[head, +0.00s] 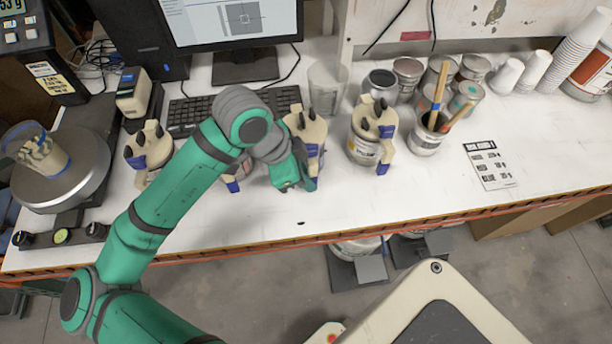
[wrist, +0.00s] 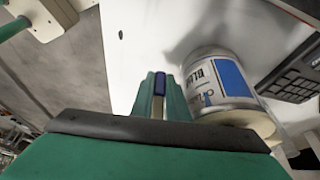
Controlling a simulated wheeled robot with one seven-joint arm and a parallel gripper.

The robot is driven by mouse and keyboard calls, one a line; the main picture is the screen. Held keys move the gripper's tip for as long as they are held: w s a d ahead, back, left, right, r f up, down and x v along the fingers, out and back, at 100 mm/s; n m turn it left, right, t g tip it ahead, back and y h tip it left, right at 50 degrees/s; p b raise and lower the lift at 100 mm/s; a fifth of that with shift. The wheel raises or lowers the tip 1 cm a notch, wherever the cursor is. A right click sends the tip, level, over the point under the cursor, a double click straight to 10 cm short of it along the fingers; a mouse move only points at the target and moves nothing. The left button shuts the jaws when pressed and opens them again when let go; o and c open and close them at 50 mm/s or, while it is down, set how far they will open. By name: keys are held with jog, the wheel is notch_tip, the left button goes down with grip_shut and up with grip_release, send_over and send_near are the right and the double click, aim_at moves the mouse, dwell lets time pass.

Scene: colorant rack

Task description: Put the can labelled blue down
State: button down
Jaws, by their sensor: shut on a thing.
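The can labelled blue (wrist: 198,85) shows in the wrist view, with a blue patch and the letters "BLU" on its side and a beige lid fitting at its top. My gripper (wrist: 160,95) is beside it, shut on the fitting's blue-tipped handle. In the head view my gripper (head: 293,178) is in front of a can whose beige fitting (head: 312,130) matches; the arm hides most of its body. A shadow lies beside the can, but I cannot tell whether its base touches the white table (head: 400,205).
Similar fitted cans stand to the left (head: 150,148) and right (head: 370,140); another is mostly hidden behind my arm. The keyboard (head: 190,110) and a clear cup (head: 325,88) are behind.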

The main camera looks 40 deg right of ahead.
aim_at(311, 151)
jog(key=shift+s+f, duration=0.1)
jog(key=c, duration=1.7)
grip_release()
jog(key=v, duration=1.2)
